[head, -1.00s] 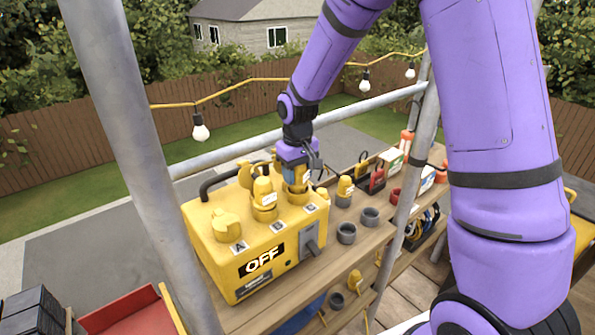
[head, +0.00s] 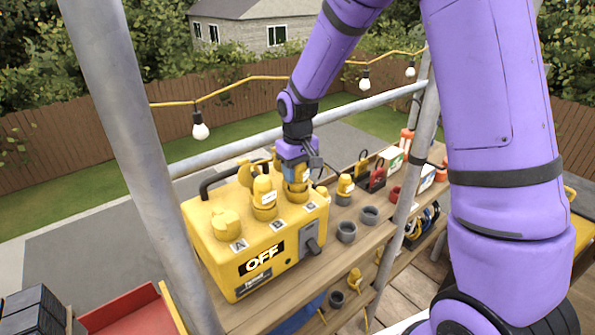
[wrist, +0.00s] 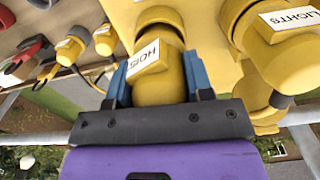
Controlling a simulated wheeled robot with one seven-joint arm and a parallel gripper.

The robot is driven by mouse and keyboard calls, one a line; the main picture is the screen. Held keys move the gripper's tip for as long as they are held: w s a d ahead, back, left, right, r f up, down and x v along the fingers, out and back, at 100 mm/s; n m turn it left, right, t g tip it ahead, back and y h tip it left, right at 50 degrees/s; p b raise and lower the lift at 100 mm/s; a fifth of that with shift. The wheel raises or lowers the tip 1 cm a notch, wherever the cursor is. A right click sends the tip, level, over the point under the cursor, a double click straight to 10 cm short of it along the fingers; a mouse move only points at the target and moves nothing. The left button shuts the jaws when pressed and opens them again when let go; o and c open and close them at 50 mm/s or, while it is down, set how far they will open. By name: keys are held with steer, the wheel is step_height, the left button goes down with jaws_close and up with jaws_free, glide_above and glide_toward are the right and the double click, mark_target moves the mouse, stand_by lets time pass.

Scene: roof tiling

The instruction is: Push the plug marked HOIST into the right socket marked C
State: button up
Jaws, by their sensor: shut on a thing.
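The yellow plug marked HOIST (wrist: 152,65) is between the blue fingers of my gripper (wrist: 158,85), which is shut on it. In the head view my gripper (head: 296,172) points down over the right end of the yellow power box (head: 225,257), and the plug is upright at socket C. The label C (head: 310,206) shows just in front of it. Whether the plug is fully seated cannot be told. The LIGHTS plug (head: 264,195) stands at the middle socket, label B; it also shows in the wrist view (wrist: 275,45). Socket A (head: 226,222) has a yellow cover.
The box front reads OFF beside a grey lever (head: 311,238). Grey rings (head: 347,232) and another yellow plug (head: 345,186) stand on the wooden shelf to the right. A grey scaffold pole (head: 140,150) rises at left, and a rail (head: 230,150) runs behind the box.

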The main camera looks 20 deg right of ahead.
steer(key=shift+f, duration=0.6)
steer(key=o, duration=0.8)
steer(key=shift+c, duration=0.2)
steer(key=shift+r, duration=5.45)
steer(key=s+d+r+m+t, duration=0.1)
steer(key=s+d+r+t, duration=0.25)
steer(key=s+r, duration=0.95)
steer(key=s+d+r+m+t, duration=0.1)
steer(key=s+d+t, duration=0.1)
steer(key=s, duration=1.4)
steer(key=shift+s+d+r+m, duration=0.2)
steer(key=shift+d+m, duration=0.2)
steer(key=shift+d, duration=0.3)
